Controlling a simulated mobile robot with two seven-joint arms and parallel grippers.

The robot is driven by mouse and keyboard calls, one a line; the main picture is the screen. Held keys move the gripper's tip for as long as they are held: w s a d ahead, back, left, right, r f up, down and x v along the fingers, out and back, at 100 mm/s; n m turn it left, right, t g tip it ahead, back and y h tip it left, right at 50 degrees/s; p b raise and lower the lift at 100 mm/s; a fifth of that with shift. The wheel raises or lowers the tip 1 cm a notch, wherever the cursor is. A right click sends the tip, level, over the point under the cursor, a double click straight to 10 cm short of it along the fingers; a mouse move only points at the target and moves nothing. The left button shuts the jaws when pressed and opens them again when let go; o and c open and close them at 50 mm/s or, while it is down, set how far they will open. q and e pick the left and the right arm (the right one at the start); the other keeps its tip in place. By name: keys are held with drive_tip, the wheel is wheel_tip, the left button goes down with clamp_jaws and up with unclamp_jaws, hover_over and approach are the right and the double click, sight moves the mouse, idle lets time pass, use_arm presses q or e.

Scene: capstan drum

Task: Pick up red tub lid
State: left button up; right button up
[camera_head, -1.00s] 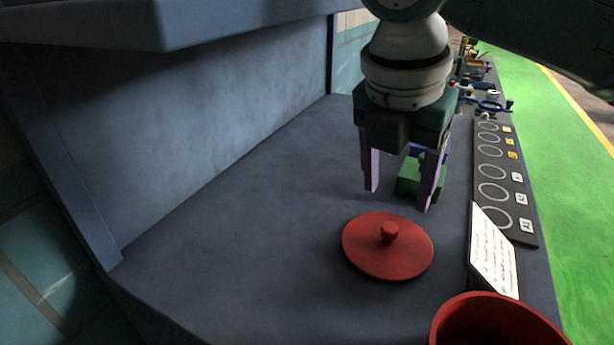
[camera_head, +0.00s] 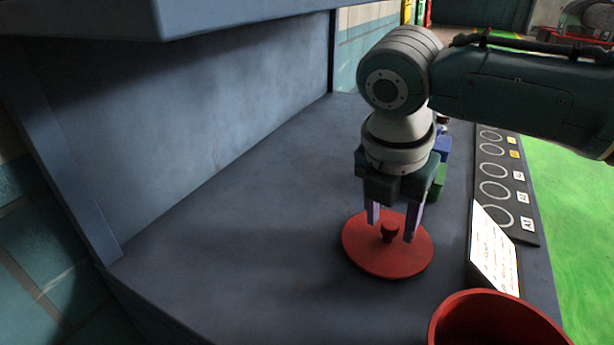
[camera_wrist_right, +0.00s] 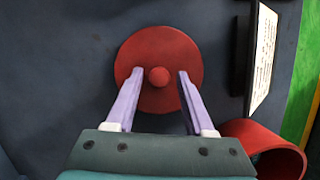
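The red tub lid (camera_head: 384,258) lies flat on the blue-grey bench, knob up; it also shows in the right wrist view (camera_wrist_right: 160,45). My right gripper (camera_head: 391,230) points down over the lid. Its two pale purple fingers are open, one on each side of the knob (camera_head: 390,231), with a gap on both sides in the right wrist view (camera_wrist_right: 159,77). I cannot tell exactly how high the fingertips are above the lid. The open red tub (camera_head: 490,320) stands at the front right, partly cut off. My left gripper is not in view.
A white card with writing (camera_head: 493,250) leans right of the lid. Behind it runs a dark strip with marked circles (camera_head: 495,170). Green and blue blocks (camera_head: 440,170) stand behind my right gripper. A blue-grey wall panel (camera_head: 200,100) rises at the left. The bench left of the lid is clear.

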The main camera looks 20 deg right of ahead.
clamp_jaws()
idle(0.5)
